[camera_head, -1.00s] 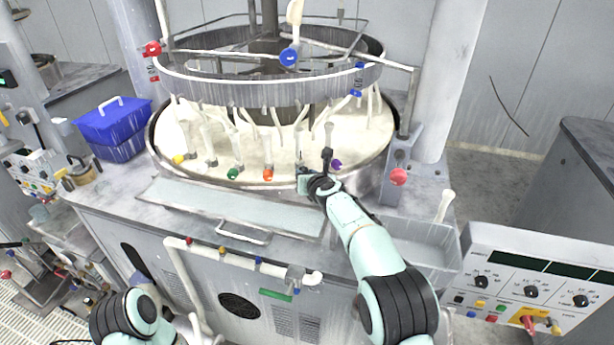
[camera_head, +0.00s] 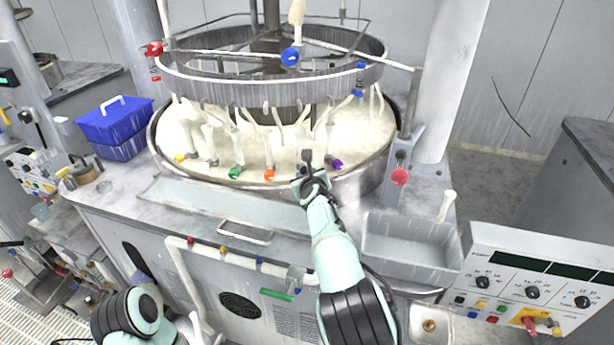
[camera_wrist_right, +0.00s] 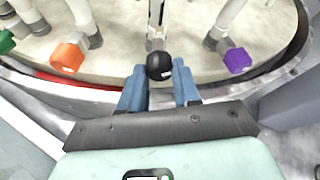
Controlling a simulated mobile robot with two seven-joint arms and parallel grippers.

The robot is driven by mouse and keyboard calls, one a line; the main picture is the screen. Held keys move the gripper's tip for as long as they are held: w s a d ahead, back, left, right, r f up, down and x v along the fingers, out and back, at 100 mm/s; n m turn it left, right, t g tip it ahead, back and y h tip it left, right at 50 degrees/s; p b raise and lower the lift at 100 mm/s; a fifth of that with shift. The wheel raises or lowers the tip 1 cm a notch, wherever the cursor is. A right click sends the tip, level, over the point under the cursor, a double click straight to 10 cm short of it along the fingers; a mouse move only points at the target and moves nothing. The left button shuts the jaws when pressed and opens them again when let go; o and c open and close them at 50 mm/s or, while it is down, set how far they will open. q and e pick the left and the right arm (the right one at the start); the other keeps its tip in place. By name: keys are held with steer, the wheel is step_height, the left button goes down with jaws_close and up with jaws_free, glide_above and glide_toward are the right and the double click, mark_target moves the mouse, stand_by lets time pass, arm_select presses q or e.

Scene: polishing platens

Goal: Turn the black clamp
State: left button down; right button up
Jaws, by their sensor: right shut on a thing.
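The black clamp has a round black knob (camera_wrist_right: 160,66) in the right wrist view, with a pale upright stem behind it on the platen's near edge. My right gripper (camera_wrist_right: 161,84) has its two blue fingers on either side of the knob and is shut on it. In the head view my right gripper (camera_head: 309,181) is at the front rim of the round platen, between the orange and purple clamps, and the black knob is hard to make out there. Only part of my left arm shows at the lower left; its gripper is out of view.
An orange clamp (camera_wrist_right: 67,58) stands left of the black one and a purple clamp (camera_wrist_right: 237,61) right; a green clamp (camera_head: 235,173) is farther left. A metal ring (camera_head: 270,90) hangs above the platen. A grey tray (camera_head: 410,262) and control panel (camera_head: 535,285) are at right.

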steer(key=shift+r, duration=0.1)
steer(key=o, duration=0.8)
steer(key=b+v, duration=0.1)
steer(key=v, duration=1.1)
arm_select(q)
steer(key=shift+s+f, duration=0.75)
steer(key=shift+s, duration=0.2)
arm_select(e)
steer(key=shift+s+r, duration=0.1)
steer(key=shift+s, duration=0.55)
